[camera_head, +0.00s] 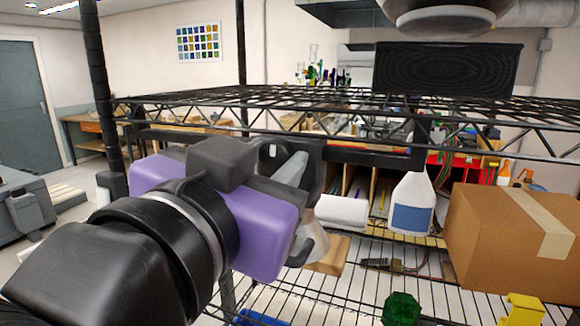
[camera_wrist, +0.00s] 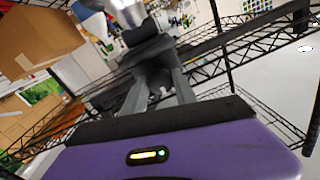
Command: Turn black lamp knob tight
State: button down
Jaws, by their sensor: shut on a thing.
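My gripper (camera_wrist: 154,68), with a purple body, reaches in under the upper wire shelf. In the wrist view its two grey fingers run forward to a black part (camera_wrist: 147,46), which looks like the lamp knob, just below a silver lamp shade (camera_wrist: 125,10). The fingers are shut on this black part. In the head view the gripper's purple body and my arm hide most of the knob. A black bracket or bar (camera_head: 375,156) runs to the right of it under the shelf. How far the knob is turned cannot be seen.
The upper wire shelf (camera_head: 330,97) is close above my gripper. A white bottle with a blue label (camera_head: 411,205) and a cardboard box (camera_head: 515,235) stand to the right. A green faceted object (camera_head: 401,309) and a yellow one (camera_head: 521,310) are at the front.

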jog(key=m+b, duration=0.1)
jog(key=b, duration=0.1)
jog(key=m+b, duration=0.2)
jog(key=shift+f, duration=0.3)
jog(key=m+b, duration=0.5)
jog(key=b, duration=0.1)
jog(key=shift+m, duration=0.3)
jog(key=m+b, duration=0.4)
jog(key=shift+r+m+h, duration=0.1)
jog(key=shift+m+h, duration=0.2)
jog(key=shift+h, duration=0.1)
jog(key=shift+r+m+b, duration=0.15)
jog(key=shift+m+b, duration=1.05)
jog(key=shift+m, duration=1.1)
jog(key=c, duration=1)
grip_release()
